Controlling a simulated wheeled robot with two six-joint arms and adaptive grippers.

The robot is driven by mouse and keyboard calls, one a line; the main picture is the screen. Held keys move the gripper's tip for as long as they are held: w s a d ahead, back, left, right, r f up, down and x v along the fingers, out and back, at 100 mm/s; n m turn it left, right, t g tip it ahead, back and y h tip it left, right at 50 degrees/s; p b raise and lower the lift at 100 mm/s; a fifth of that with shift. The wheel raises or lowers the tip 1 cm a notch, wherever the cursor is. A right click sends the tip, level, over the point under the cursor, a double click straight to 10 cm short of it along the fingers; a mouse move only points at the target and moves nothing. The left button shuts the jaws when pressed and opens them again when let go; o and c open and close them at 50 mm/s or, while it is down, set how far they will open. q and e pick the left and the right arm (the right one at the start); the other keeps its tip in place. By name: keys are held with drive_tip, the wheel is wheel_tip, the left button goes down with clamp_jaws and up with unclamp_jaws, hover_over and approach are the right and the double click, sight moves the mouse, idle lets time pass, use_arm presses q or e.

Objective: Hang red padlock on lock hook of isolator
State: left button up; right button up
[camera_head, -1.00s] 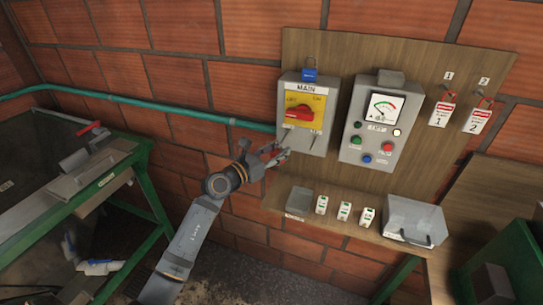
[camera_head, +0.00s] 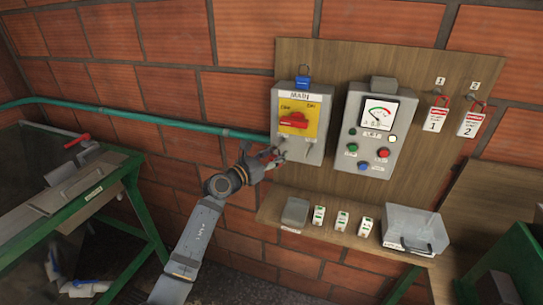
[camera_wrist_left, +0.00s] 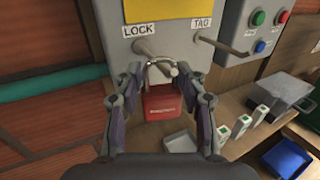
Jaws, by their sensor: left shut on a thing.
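The grey isolator (camera_head: 283,137) is on the wooden board, with a red rotary handle (camera_head: 293,120) on a yellow plate. In the left wrist view, its LOCK label (camera_wrist_left: 138,29) is above the lock hook (camera_wrist_left: 150,53), a thin metal peg. My left gripper (camera_wrist_left: 162,98) is shut on the red padlock (camera_wrist_left: 163,103), which hangs upright between the fingers just below the isolator. Its silver shackle (camera_wrist_left: 149,72) overlaps the hook's tip; I cannot tell whether the hook passes through it. In the head view, my left gripper (camera_head: 274,157) is at the isolator's lower left. My right gripper is out of view.
A second hook (camera_wrist_left: 215,45) is under the TAG label. A control box (camera_head: 350,140) with a meter and buttons is to the right. Numbered tags (camera_head: 437,118) hang farther right.

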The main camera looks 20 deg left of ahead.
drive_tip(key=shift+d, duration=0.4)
use_arm(q)
drive_tip(key=o, duration=1.3)
drive_tip(key=shift+s, duration=0.15)
drive_tip(key=v, duration=1.2)
drive_tip(key=shift+a, duration=0.1)
